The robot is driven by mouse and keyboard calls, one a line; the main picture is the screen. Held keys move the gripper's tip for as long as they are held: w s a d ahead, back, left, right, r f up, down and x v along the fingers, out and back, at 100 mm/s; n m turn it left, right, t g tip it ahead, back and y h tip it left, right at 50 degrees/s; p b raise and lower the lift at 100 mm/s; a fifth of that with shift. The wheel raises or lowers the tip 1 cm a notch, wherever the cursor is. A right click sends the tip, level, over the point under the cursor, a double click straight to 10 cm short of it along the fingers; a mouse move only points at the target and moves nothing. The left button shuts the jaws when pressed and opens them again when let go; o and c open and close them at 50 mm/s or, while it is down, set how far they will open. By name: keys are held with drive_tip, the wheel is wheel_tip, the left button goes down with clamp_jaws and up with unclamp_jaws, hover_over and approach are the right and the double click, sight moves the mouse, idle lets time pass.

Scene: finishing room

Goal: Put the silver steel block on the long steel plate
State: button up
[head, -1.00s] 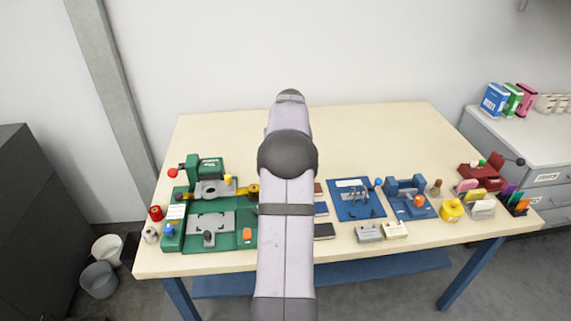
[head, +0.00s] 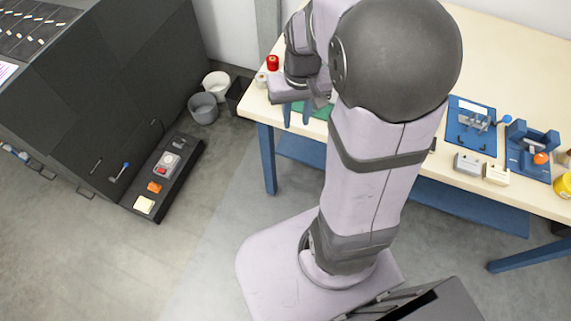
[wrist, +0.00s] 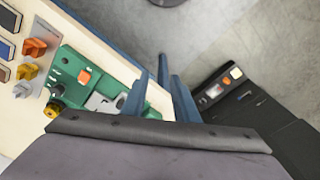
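My gripper (head: 296,120) is over the front left corner of the workbench, above the green fixture. Its two blue fingers, also in the wrist view (wrist: 155,70), stand apart with nothing seen between them. A grey metal-looking block (head: 467,163) lies near the bench's front edge, right of my arm, beside a cream block (head: 496,174). I cannot tell if the grey one is the silver steel block. The green fixture (wrist: 71,65) carries grey metal plates (wrist: 103,102). I cannot identify the long steel plate for sure; my arm hides the bench's middle.
A blue board (head: 472,125) and a blue clamp-like fixture (head: 530,145) stand right of my arm. A dark cabinet (head: 110,100) with a low ledge (head: 185,180) of small parts stands left of the bench. Bins (head: 203,107) stand on the floor between.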

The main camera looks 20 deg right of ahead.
drive_tip(key=s+a+f+n+g, duration=0.1)
drive_tip(key=s+a+f+n, duration=0.1)
drive_tip(key=s+a, duration=0.5)
drive_tip(key=s, duration=0.3)
drive_tip(key=shift+a+f, duration=0.15)
drive_tip(key=shift+f, duration=0.25)
wheel_tip(320, 180, down, 15)
drive_tip(key=b, duration=1.4)
drive_tip(key=shift+b, duration=0.4)
drive_tip(key=shift+r, duration=0.1)
